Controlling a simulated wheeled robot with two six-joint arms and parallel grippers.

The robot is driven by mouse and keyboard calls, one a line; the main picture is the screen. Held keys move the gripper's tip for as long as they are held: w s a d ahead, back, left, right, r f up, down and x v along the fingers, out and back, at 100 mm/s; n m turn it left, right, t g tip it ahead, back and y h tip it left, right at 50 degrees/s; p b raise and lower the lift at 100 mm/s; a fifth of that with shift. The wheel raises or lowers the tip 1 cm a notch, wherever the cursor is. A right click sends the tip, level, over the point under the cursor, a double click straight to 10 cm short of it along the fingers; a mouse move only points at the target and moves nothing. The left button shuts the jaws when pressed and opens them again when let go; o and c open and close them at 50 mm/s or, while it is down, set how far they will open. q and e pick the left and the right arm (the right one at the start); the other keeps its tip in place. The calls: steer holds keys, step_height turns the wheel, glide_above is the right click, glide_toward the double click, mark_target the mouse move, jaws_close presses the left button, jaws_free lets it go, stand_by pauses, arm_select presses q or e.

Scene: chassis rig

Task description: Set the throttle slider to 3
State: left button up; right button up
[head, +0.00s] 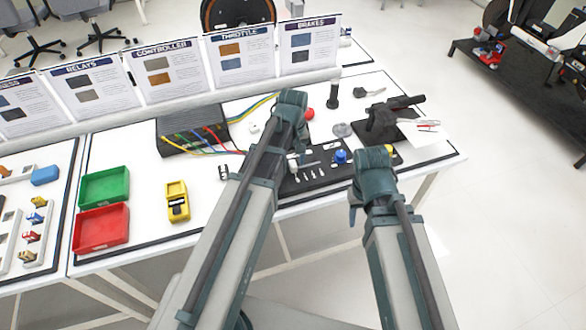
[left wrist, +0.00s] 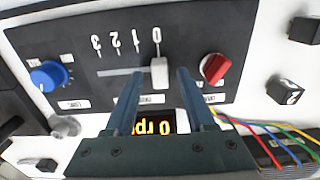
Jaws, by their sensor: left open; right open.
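The throttle slider's white handle (left wrist: 159,72) stands at the 0 end of its slot in the left wrist view. The scale on the black panel (left wrist: 112,18) runs from 0 to 3, with 3 at the left end of the slot. My left gripper (left wrist: 160,74) is open, with a finger on each side of the handle and gaps between. Below, a display (left wrist: 160,122) reads 0, its unit partly covered by the gripper. In the head view, my arm partly covers the panel (head: 318,178). My right gripper's fingers do not show.
A blue knob (left wrist: 49,75) is left of the slot and a red knob (left wrist: 216,67) is right of it, near a finger. Coloured cables (left wrist: 270,130) run at lower right. Green (head: 104,187) and red (head: 100,228) trays and a yellow meter (head: 177,200) stand left on the table.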

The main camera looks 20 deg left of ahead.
arm_select(q)
steer(key=shift+f, duration=0.5)
steer(key=shift+r, duration=0.1)
jaws_close()
stand_by(1.0)
